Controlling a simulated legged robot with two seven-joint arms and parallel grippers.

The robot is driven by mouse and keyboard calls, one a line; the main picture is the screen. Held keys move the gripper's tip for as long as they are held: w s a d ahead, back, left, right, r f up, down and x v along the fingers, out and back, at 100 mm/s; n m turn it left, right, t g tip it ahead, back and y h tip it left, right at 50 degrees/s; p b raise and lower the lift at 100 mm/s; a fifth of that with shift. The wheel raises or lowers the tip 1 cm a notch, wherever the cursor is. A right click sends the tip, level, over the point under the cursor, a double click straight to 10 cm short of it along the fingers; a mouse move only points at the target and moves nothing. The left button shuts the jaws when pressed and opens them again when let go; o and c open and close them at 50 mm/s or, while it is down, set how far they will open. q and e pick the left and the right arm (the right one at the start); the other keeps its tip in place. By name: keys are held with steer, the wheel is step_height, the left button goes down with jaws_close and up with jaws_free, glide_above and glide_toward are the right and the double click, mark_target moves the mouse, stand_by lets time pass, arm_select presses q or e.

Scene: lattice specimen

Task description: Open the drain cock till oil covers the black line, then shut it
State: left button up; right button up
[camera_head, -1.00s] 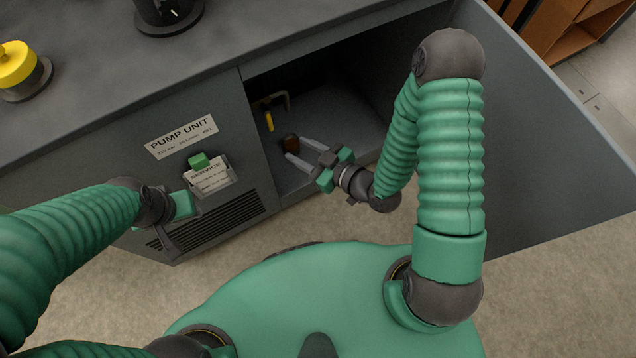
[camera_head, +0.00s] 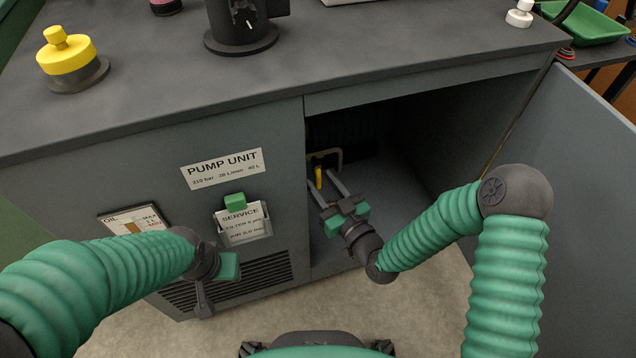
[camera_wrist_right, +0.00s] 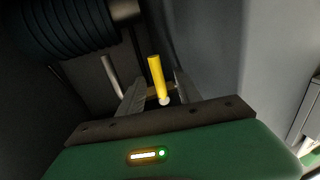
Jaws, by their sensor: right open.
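The drain cock's yellow handle (camera_head: 318,178) stands upright inside the open cabinet, by a brass-coloured pipe (camera_head: 326,155). My right gripper (camera_head: 320,180) is open, its fingers pointing into the cabinet towards the handle. In the right wrist view the yellow handle (camera_wrist_right: 157,76) appears between the two spread fingers, with no clear contact. An oil gauge plate (camera_head: 132,220) on the cabinet front has a small brown window; the black line cannot be made out. My left gripper (camera_head: 207,290) hangs before the front grille; its jaw opening is unclear. No oil flow is visible.
The pump unit (camera_head: 222,168) has a service card holder (camera_head: 243,224) with a green clip. The cabinet door (camera_head: 575,150) stands open on the right. A dark ribbed part (camera_wrist_right: 60,30) is close by in the wrist view. A yellow cap (camera_head: 64,55) sits on top.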

steer(key=shift+x, duration=1.25)
steer(key=shift+d, duration=0.1)
jaws_close()
